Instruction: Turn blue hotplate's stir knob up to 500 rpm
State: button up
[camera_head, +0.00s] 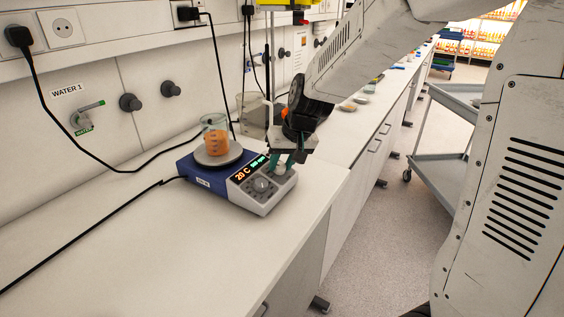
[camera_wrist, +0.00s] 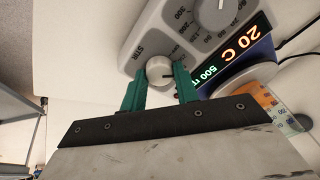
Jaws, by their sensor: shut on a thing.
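The blue hotplate (camera_head: 206,176) stands on the bench with a grey front panel. Its display (camera_head: 247,171) reads 20 C, and in the wrist view the display (camera_wrist: 236,47) also shows 500 with the unit partly hidden. The stir knob (camera_wrist: 159,70), pale and round beside the STIR label, sits between my green fingertips. My gripper (camera_wrist: 160,82) is shut on this knob; in the head view my gripper (camera_head: 281,162) reaches down to the panel's right side. A second knob (camera_wrist: 213,14) with a numbered dial shows beside it. A beaker of orange liquid (camera_head: 216,140) stands on the round plate.
A black cable (camera_head: 135,170) runs along the bench by the wall. The bench front left (camera_head: 150,250) is clear. A grey trolley (camera_head: 440,150) stands across the aisle.

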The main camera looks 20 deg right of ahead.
jog(key=shift+m, duration=0.6)
jog(key=o, duration=1)
jog(key=shift+c, duration=0.2)
jog(key=v, duration=0.7)
jog(key=shift+s+r, duration=0.15)
jog(key=shift+r, duration=0.2)
